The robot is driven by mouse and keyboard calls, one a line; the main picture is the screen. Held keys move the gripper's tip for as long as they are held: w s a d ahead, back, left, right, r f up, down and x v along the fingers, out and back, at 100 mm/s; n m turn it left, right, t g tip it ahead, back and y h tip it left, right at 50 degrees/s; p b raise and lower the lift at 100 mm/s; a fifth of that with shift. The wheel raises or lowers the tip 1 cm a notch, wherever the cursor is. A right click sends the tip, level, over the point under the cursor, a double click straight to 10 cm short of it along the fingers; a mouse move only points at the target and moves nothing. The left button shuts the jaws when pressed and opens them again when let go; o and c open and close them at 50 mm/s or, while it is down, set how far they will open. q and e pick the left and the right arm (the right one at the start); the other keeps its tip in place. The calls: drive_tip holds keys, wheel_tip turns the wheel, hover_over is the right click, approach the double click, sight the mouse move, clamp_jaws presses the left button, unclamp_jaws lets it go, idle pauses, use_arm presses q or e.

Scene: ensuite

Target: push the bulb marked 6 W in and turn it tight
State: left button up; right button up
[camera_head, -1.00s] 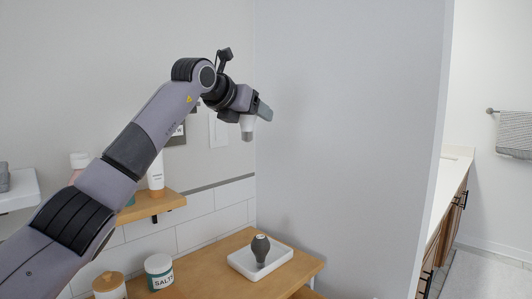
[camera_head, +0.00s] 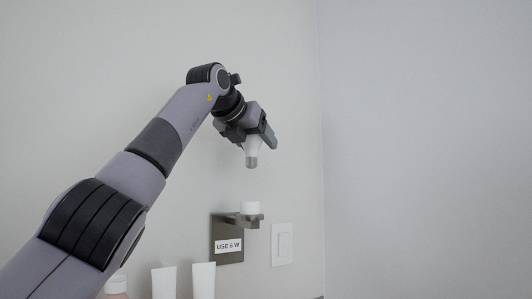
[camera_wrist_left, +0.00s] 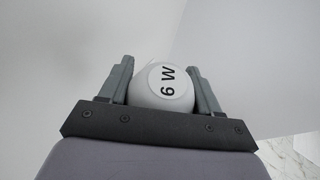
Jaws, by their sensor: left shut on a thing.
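The bulb marked 6 W (camera_wrist_left: 162,86) is between the two fingers of my left gripper (camera_wrist_left: 161,84), and its marked end faces the left wrist camera. In the head view the bulb (camera_head: 252,146) hangs below my left gripper (camera_head: 264,138), white above with a grey cap pointing down. The gripper is shut on it. A wall lamp fitting with a white socket (camera_head: 250,208) on a bracket and a plate labelled "USE 6 W" (camera_head: 228,246) is below it. The bulb's cap is apart from the socket, above it. My right gripper is not in view.
A white wall switch (camera_head: 282,244) is just right of the fitting. Two white tubes (camera_head: 203,281) and a pinkish bottle (camera_head: 116,287) stand at the bottom left. A wall corner runs down on the right. The space around the bulb looks clear.

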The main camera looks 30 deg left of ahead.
sight(255, 165)
use_arm(q)
drive_tip(key=shift+s+a+r, duration=0.1)
drive_tip(key=shift+r, duration=0.05)
idle(0.4)
wheel_tip(255, 165, down, 6)
drive_tip(key=b, duration=0.5)
drive_tip(key=shift+r, duration=0.1)
idle(1.7)
drive_tip(key=shift+f+b, duration=1.5)
drive_tip(key=shift+f, duration=0.45)
drive_tip(key=shift+r, duration=0.1)
drive_tip(key=shift+m+h+p, duration=0.5)
drive_tip(key=shift+h+p, duration=0.05)
drive_tip(key=shift+h, duration=0.05)
drive_tip(key=shift+d+m+h+p, duration=0.15)
drive_tip(key=shift+m+h+p, duration=0.45)
drive_tip(key=shift+h, duration=0.1)
drive_tip(key=shift+d+m+h+p, duration=0.15)
drive_tip(key=shift+m+h+p, duration=0.45)
drive_tip(key=shift+h, duration=0.1)
